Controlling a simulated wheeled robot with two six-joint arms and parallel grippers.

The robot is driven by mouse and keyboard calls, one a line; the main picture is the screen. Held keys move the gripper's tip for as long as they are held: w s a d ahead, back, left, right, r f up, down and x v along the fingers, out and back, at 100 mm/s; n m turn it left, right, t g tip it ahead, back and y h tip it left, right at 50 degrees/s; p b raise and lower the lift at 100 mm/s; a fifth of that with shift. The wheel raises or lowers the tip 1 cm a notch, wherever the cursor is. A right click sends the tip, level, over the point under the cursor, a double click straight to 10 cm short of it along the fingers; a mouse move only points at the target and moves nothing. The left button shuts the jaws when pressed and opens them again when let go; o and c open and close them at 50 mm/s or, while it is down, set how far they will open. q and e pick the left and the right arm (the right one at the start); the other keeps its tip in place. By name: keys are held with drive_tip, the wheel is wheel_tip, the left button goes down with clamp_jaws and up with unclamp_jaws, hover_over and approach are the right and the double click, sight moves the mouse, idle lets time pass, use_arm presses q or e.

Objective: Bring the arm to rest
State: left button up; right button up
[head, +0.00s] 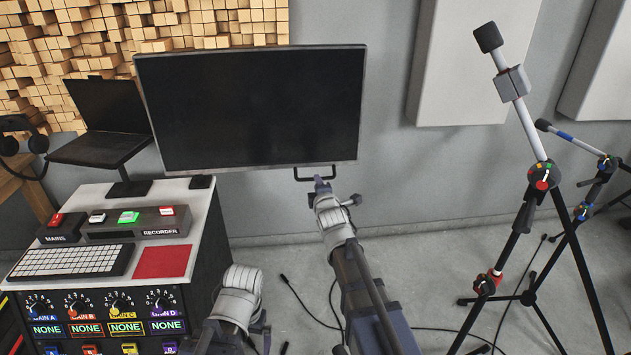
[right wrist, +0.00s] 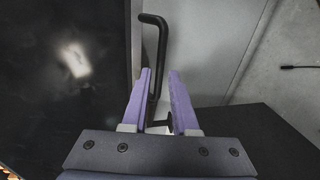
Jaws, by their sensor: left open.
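My right arm reaches up from the bottom centre of the head view. Its gripper (head: 318,184) is at a black bent handle (head: 313,169) under the lower right edge of the monitor (head: 250,110). In the right wrist view, the two purple fingers of my right gripper (right wrist: 160,75) stand apart. The black handle (right wrist: 160,50) shows upright between and beyond them, closer to the left finger; I cannot tell whether it touches. My left arm is low, right of the console, with its gripper (head: 262,336) partly hidden and open.
A console (head: 205,225) with keyboard (head: 70,262), coloured buttons and knobs stands on the left. A laptop (head: 105,120) is behind it. Microphone stands (head: 550,190) are on the right, with cables (head: 320,310) on the floor. Some floor between is clear.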

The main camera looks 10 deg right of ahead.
drive_tip(key=s+a+f+m+g, duration=0.45)
drive_tip(key=s+f, duration=0.25)
drive_tip(key=s, duration=0.2)
drive_tip(key=s+a+f+m+g, duration=0.4)
drive_tip(key=s+a+f+g, duration=0.1)
drive_tip(key=s+f, duration=0.25)
drive_tip(key=s+a+f+m+g, duration=0.1)
drive_tip(key=s+m+g, duration=0.15)
drive_tip(key=s, duration=0.65)
drive_tip(key=s+a+f+m+g, duration=0.2)
drive_tip(key=s+g, duration=0.2)
drive_tip(key=s, duration=0.5)
wheel_tip(320, 180, up, 17)
drive_tip(key=p, duration=1.7)
drive_tip(key=shift+d+m, duration=0.15)
drive_tip(key=shift+m, duration=0.15)
